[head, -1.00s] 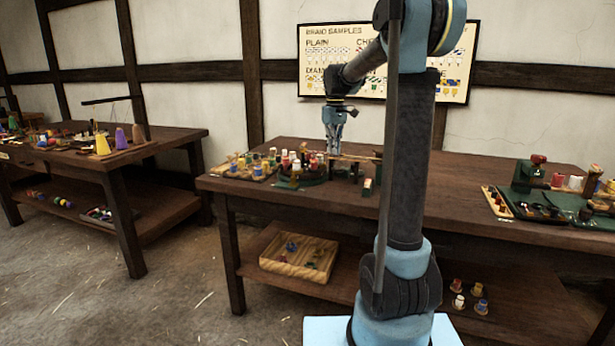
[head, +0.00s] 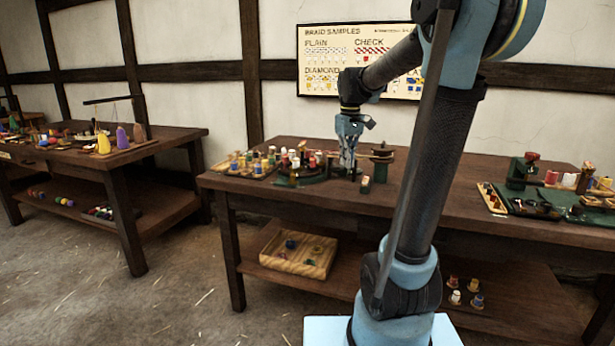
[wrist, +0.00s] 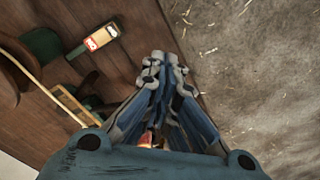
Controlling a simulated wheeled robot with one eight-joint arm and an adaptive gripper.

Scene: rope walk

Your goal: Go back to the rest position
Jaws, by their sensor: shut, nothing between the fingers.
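My gripper (head: 348,158) hangs pointing down over the near side of the middle table (head: 430,207) in the head view. In the wrist view my gripper (wrist: 166,62) has its fingertips together with nothing between them. Below it the table's edge meets the straw-strewn floor (wrist: 245,60). A small block with a red and cream label (wrist: 102,36) lies on the wood to the left of the fingers.
Several coloured bobbins on a green stand (head: 300,180) are just left of my gripper. A bobbin tray (head: 245,168) lies further left. Green trays with tools (head: 535,205) are at the right. A wooden box (head: 298,258) sits on the lower shelf.

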